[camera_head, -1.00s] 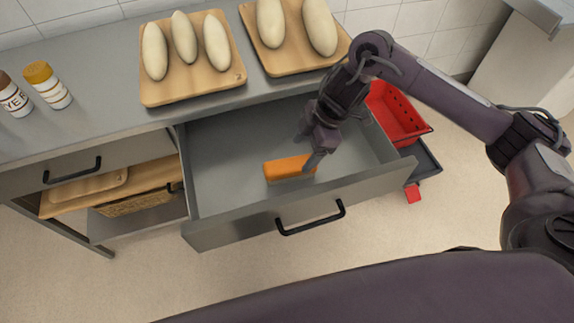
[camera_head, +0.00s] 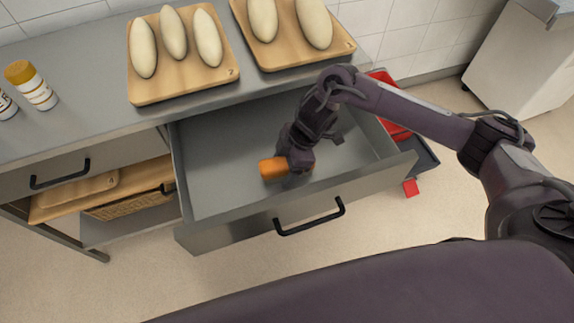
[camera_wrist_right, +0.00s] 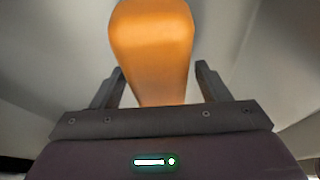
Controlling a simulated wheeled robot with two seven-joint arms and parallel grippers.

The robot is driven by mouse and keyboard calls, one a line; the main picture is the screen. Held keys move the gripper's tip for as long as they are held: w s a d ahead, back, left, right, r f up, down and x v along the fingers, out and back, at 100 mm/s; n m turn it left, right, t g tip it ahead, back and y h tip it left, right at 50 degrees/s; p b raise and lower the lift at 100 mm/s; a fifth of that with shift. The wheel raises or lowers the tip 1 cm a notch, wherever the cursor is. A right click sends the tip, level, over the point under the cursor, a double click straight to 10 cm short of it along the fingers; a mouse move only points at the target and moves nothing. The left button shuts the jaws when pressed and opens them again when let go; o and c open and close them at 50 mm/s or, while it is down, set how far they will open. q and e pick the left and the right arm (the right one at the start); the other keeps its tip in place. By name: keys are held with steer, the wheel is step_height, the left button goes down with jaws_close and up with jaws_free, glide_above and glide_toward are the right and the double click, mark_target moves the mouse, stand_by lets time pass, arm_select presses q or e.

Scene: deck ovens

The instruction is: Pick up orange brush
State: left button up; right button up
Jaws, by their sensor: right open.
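The orange brush (camera_head: 270,169) lies in the open drawer (camera_head: 222,195), near its front wall. My right gripper (camera_head: 297,163) is down in the drawer over the right part of the brush and hides that part. In the right wrist view the brush (camera_wrist_right: 152,50) is a smooth orange shape that runs between the two fingers of my right gripper (camera_wrist_right: 155,85). The fingers are open, one on each side, with a gap visible on both sides. My left gripper is not in view.
The drawer's front wall with a black handle (camera_head: 309,216) is close to the gripper. Wooden boards (camera_head: 185,88) with dough loaves stand on the counter behind. A shaker bottle (camera_head: 31,85) is at the left. A red crate (camera_head: 393,129) stands right of the drawer.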

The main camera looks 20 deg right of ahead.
mark_target(284, 161)
steer(key=shift+f, duration=0.25)
stand_by(0.5)
steer(key=shift+c, duration=0.4)
steer(key=c, duration=1)
steer(key=shift+r, duration=0.1)
steer(key=shift+c, duration=0.2)
steer(key=shift+r, duration=0.25)
step_height(284, 161, up, 20)
steer(key=p, duration=0.3)
steer(key=shift+p, duration=0.4)
